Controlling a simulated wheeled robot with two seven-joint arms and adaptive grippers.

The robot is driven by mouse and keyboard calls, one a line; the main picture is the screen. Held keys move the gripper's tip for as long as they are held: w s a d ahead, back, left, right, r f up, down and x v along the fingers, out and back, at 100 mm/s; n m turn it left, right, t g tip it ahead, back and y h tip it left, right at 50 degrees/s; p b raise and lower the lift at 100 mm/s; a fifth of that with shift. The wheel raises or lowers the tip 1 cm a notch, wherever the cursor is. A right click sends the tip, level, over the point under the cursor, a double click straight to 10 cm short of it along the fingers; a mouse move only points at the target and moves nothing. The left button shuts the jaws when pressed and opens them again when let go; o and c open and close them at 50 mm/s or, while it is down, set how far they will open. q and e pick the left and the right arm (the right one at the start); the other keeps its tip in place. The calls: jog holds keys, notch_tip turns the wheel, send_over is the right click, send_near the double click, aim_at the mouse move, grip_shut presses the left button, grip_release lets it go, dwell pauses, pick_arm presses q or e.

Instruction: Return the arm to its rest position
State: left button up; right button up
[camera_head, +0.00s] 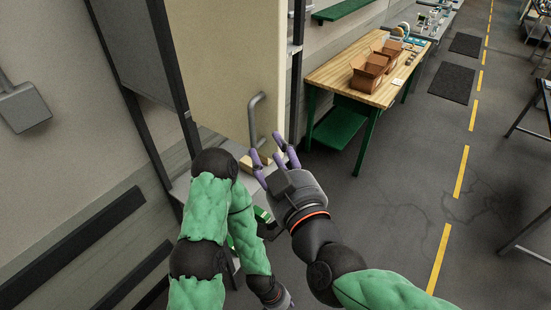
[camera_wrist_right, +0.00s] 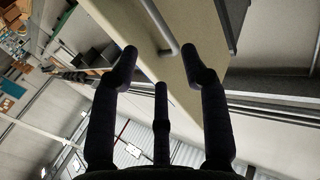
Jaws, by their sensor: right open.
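My right gripper (camera_head: 272,160) is in the middle of the head view, its purple fingers spread and empty. It points towards a cream panel (camera_head: 215,70) with a grey bar handle (camera_head: 255,120). In the right wrist view the fingers (camera_wrist_right: 160,70) are apart with nothing between them, and the handle (camera_wrist_right: 160,28) shows beyond them. My left arm (camera_head: 205,210) is folded at the lower middle of the head view. Its gripper end (camera_head: 280,300) is cut off at the bottom edge, so its fingers cannot be made out.
The grey floor (camera_head: 400,180) right of my arms is clear, with a yellow dashed line (camera_head: 461,172).

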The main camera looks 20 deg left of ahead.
jog(key=shift+v, duration=0.8)
